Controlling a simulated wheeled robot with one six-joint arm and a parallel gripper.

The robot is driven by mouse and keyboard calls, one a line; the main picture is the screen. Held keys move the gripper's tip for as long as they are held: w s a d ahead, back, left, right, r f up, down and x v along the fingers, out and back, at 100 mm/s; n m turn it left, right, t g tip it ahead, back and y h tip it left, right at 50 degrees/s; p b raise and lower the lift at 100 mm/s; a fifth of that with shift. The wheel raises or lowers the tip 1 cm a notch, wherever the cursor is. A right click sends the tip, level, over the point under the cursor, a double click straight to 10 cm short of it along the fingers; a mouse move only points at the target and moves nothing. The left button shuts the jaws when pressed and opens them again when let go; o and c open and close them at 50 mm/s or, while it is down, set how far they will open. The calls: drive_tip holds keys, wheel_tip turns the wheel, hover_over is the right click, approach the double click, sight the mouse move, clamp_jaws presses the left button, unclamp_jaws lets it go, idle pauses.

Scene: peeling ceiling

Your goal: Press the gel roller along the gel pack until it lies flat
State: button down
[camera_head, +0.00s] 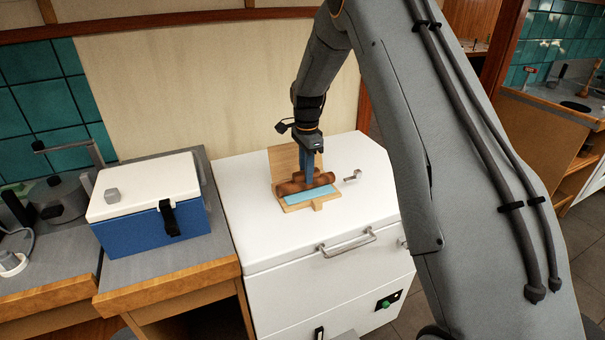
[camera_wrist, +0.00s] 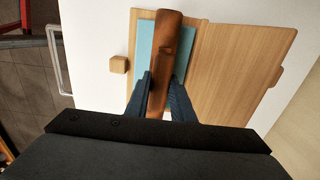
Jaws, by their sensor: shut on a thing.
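The gel roller (camera_head: 305,184) is a reddish-brown wooden cylinder, and it also shows in the wrist view (camera_wrist: 164,50). The gel pack (camera_head: 315,203) is a light blue strip under and beside the roller; it shows on both sides of the roller in the wrist view (camera_wrist: 144,45). The pack lies on a light wooden board (camera_head: 297,206). My gripper (camera_head: 308,178), with blue fingers, points down and is shut on the roller, one finger on each side. The roller lies along the pack's length. I cannot tell how flat the pack is beneath it.
The board rests on a white chest (camera_head: 350,210) with a metal front handle (camera_head: 347,243). A wooden panel (camera_head: 283,160) stands behind the board. A blue cooler (camera_head: 150,235) with a white lid stands left.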

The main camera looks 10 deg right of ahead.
sight(317, 169)
drive_tip(key=shift+d, duration=0.1)
drive_tip(key=shift+w+d, duration=0.2)
drive_tip(key=shift+d, duration=0.7)
drive_tip(key=shift+w+d, duration=0.15)
drive_tip(key=shift+d, duration=0.75)
drive_tip(key=shift+w+d+f+b, duration=0.1)
drive_tip(key=shift+d+b, duration=0.1)
drive_tip(key=shift+d, duration=0.4)
drive_tip(key=shift+w+d+r+b, duration=0.1)
drive_tip(key=shift+w+d+b, duration=0.1)
drive_tip(key=shift+d, duration=0.45)
drive_tip(key=shift+w+d+f+b, duration=0.1)
drive_tip(key=shift+d+b, duration=0.1)
drive_tip(key=shift+d, duration=0.4)
drive_tip(key=shift+r+p, duration=1.4)
drive_tip(key=shift+r, duration=2.25)
